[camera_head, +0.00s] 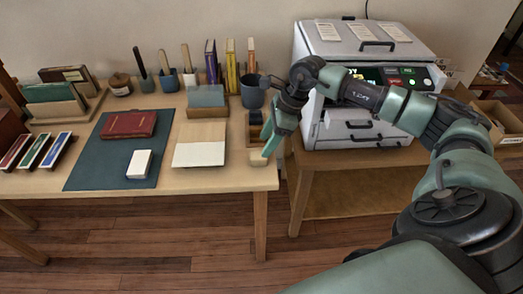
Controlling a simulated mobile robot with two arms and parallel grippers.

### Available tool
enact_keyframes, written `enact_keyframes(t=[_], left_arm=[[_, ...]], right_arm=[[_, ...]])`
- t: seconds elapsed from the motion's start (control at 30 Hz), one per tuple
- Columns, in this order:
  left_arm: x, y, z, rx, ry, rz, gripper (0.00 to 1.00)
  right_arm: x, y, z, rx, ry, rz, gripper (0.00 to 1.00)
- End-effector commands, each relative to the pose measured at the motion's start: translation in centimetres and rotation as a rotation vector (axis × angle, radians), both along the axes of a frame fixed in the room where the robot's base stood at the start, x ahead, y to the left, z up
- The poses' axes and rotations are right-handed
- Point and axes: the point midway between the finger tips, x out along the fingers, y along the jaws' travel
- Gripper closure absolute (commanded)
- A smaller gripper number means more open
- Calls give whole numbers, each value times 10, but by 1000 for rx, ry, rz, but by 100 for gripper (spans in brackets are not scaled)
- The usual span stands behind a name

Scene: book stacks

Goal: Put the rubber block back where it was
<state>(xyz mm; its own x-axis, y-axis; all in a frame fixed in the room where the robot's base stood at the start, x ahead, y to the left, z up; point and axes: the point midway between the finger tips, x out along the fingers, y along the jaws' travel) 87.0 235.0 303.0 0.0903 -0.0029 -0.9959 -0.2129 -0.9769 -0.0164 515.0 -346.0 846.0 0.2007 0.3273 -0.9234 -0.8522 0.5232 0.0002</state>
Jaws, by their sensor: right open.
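A small white block (139,163), which looks like the rubber block, lies on the dark green mat (100,172), in front of a closed red book (129,124). My right gripper (266,154) is open at the right end of the table, well to the right of the block. It hangs low beside a small wooden tray (254,142) with dark compartments and partly hides it. A pale piece shows at the fingertips; I cannot tell whether it is part of the tray. My left gripper is not in view.
A pale open sheet or booklet (200,153) lies between mat and tray. Cups and upright books line the back, with a dark blue cup (252,92) near my arm. A grey machine (352,125) stands on the right bench. Book trays (39,150) fill the left.

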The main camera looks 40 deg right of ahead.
Motion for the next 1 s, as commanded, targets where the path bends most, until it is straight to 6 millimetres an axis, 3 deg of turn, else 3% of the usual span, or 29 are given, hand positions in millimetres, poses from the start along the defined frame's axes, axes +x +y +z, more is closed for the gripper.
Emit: enact_keyframes(t=[0.2,0.4,1.0], left_arm=[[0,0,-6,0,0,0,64],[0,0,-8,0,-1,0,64],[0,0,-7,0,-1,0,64]], right_arm=[[-8,-16,41,-2,-3,-1,46],[-13,-22,60,0,-2,0,46],[-14,-22,63,0,0,1,46]])
